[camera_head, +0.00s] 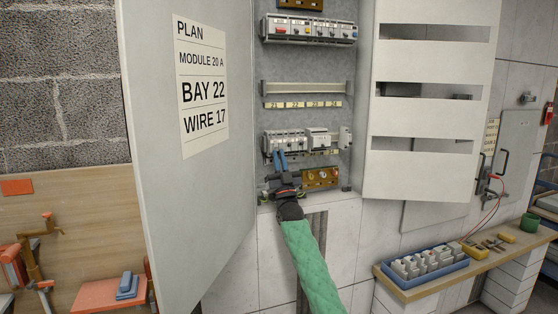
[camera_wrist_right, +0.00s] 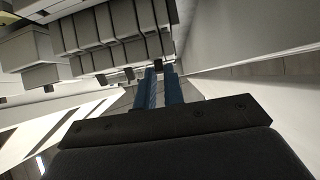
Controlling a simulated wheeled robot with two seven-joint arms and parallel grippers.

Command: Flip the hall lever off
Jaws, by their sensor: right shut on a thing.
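A lower row of pale breaker modules (camera_head: 313,140) is mounted on a rail inside the open cabinet. The same modules (camera_wrist_right: 115,35) fill the upper left of the right wrist view. My right gripper (camera_head: 280,158) has its blue fingers up at the left part of this row, at its lower edge. In the right wrist view its fingertips (camera_wrist_right: 161,68) are close together against the modules. It is shut on a small part there, apparently a breaker lever, mostly hidden by the fingers. No hall label is readable, and I cannot tell the lever's position. My left gripper is out of view.
An upper breaker row (camera_head: 310,30) and an empty rail (camera_head: 305,88) sit above. The cabinet door (camera_head: 195,210) stands open at left, and a slotted white panel (camera_head: 420,165) is at right. A blue tray (camera_head: 425,271) of modules rests on the right bench.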

